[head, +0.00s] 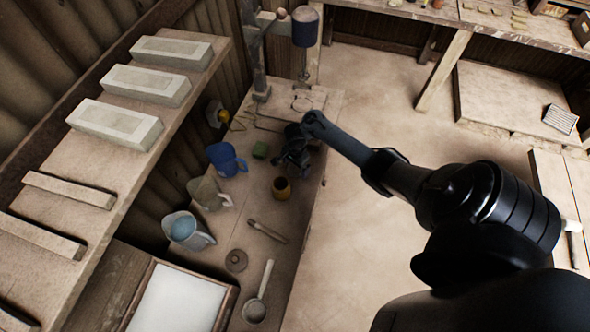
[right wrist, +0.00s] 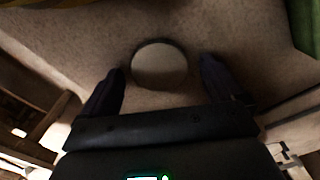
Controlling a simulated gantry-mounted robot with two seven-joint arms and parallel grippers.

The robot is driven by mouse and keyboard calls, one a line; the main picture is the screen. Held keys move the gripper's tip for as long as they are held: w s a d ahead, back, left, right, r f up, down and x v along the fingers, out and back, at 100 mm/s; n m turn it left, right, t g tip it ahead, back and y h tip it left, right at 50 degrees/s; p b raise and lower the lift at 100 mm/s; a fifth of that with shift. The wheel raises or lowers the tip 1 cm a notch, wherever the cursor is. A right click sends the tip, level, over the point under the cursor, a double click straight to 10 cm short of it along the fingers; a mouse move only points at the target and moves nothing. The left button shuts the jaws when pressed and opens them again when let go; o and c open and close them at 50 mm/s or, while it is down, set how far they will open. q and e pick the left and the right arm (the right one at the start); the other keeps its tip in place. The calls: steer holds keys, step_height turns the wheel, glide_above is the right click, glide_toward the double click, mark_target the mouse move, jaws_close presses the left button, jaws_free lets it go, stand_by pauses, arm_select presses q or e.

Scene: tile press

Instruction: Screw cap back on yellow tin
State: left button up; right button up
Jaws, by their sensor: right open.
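The yellow tin (head: 281,188) stands upright on the bench in the head view, its top dark and uncovered. My right gripper (head: 290,160) is just behind it, pointing down at the bench. In the right wrist view, the open right gripper (right wrist: 162,85) has its fingers on either side of a pale round disc (right wrist: 160,66), which looks like the cap. The disc lies on the bench and appears untouched. In the head view my gripper hides that spot. My left gripper is not in view.
A green block (head: 260,150) and a blue mug (head: 226,159) stand left of the gripper. Two more jugs, a brush (head: 267,231), a brown round lid (head: 236,260) and a ladle (head: 257,306) are nearer. The press (head: 304,58) rises behind.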

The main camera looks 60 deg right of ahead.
steer(key=shift+c, duration=0.3)
steer(key=shift+c, duration=1.2)
steer(key=c, duration=0.8)
steer(key=shift+r, duration=0.1)
steer(key=shift+r+p, duration=0.35)
steer(key=shift+r, duration=0.15)
steer(key=r+p, duration=0.1)
steer(key=r, duration=0.1)
steer(key=r+p, duration=0.1)
steer(key=shift+s+d+r, duration=0.1)
steer(key=shift+s+r, duration=0.25)
steer(key=s+d+r+p, duration=0.1)
steer(key=s+r, duration=0.1)
steer(key=s, duration=0.1)
steer(key=s+d+r+p, duration=0.1)
steer(key=s+r+p, duration=0.1)
steer(key=s, duration=0.1)
steer(key=s+d+r+p, duration=0.1)
steer(key=s+d+r, duration=0.1)
steer(key=s, duration=0.2)
steer(key=shift+s+p, duration=0.1)
steer(key=shift+p, duration=0.3)
